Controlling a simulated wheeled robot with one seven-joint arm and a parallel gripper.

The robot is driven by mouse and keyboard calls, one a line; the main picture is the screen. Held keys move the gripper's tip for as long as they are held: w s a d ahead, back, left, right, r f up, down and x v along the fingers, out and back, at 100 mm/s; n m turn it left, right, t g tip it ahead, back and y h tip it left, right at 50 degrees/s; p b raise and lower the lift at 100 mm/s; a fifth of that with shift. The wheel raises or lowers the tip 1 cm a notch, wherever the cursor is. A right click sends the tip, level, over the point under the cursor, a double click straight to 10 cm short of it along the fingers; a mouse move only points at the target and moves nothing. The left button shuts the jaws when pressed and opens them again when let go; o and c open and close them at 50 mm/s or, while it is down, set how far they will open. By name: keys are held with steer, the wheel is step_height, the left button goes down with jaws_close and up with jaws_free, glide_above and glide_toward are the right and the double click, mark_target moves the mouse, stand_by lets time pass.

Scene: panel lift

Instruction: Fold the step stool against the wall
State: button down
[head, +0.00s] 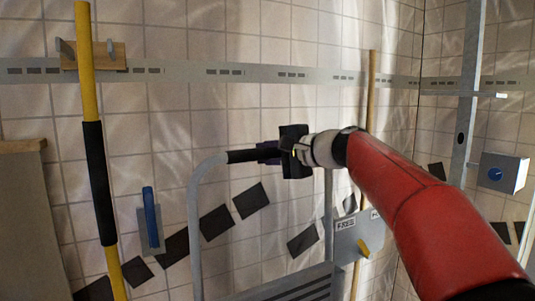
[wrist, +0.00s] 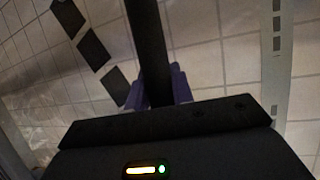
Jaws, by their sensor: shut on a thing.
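The step stool (head: 194,235) stands before the tiled wall in the head view. Its grey tube frame rises to a rounded top with a black grip bar (head: 243,156), and a ribbed grey step (head: 300,286) shows at the bottom edge. My gripper (head: 268,153) is shut on the black grip bar at the top of the frame. In the wrist view the black bar (wrist: 147,45) runs between the purple fingers (wrist: 160,88). The lower part of the stool is out of view.
A yellow pole with a black sleeve (head: 98,170) stands at the left. A blue-handled trowel (head: 150,220) hangs on the wall. A wooden pole (head: 371,100) and a grey box with a yellow lever (head: 358,238) are behind my arm. A box with a blue knob (head: 500,173) is at right.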

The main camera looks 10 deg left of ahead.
steer(key=shift+w+a+f, duration=0.2)
steer(key=shift+w, duration=0.1)
steer(key=shift+s, duration=0.1)
steer(key=c, duration=1.2)
jaws_free()
steer(key=shift+d+r, duration=0.1)
steer(key=shift+r, duration=0.05)
steer(key=b+v, duration=0.1)
steer(key=v, duration=0.6)
steer(key=shift+s+d+r, duration=0.1)
steer(key=shift+s+d, duration=0.1)
steer(key=shift+d, duration=0.1)
